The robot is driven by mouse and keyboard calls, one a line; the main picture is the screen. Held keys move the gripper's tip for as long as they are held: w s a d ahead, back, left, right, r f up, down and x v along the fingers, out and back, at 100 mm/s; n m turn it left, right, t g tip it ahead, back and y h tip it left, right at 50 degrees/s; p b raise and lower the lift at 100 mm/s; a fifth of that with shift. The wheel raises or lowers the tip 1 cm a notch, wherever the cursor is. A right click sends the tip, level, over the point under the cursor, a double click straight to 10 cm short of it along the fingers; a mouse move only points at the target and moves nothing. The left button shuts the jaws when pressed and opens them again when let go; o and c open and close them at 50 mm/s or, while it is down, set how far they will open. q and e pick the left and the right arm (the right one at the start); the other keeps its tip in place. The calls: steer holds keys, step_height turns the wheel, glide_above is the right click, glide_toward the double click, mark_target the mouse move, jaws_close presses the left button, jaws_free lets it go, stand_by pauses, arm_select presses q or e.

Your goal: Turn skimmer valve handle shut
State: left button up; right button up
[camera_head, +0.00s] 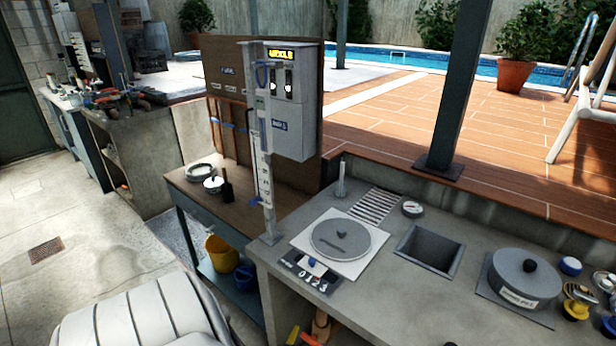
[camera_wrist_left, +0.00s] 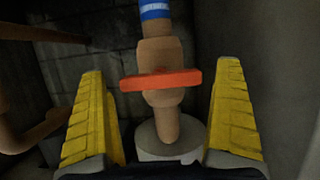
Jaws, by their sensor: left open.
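In the left wrist view, a flat orange-red valve handle (camera_wrist_left: 160,80) lies crosswise over a brown valve body (camera_wrist_left: 161,53) on an upright pipe. A blue band (camera_wrist_left: 155,10) with white marks rings the pipe above. The pipe's lower end meets a round grey fitting (camera_wrist_left: 165,137). My left gripper (camera_wrist_left: 162,70) is open, its yellow ribbed fingers on either side of the handle, with a small gap seen at each end. In the head view, a brown pipe piece (camera_head: 321,326) shows under the counter, partly cut off by the frame. My right gripper is in neither view.
The grey counter (camera_head: 380,262) carries a round lid, a sink (camera_head: 428,247) and a pot (camera_head: 524,272). A control box (camera_head: 293,110) stands behind. Yellow bucket (camera_head: 222,254) sits on a low shelf. In the left wrist view, a grey wall (camera_wrist_left: 270,60) is close on the right.

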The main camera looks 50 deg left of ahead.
arm_select(q)
steer(key=v, duration=1.2)
stand_by(0.5)
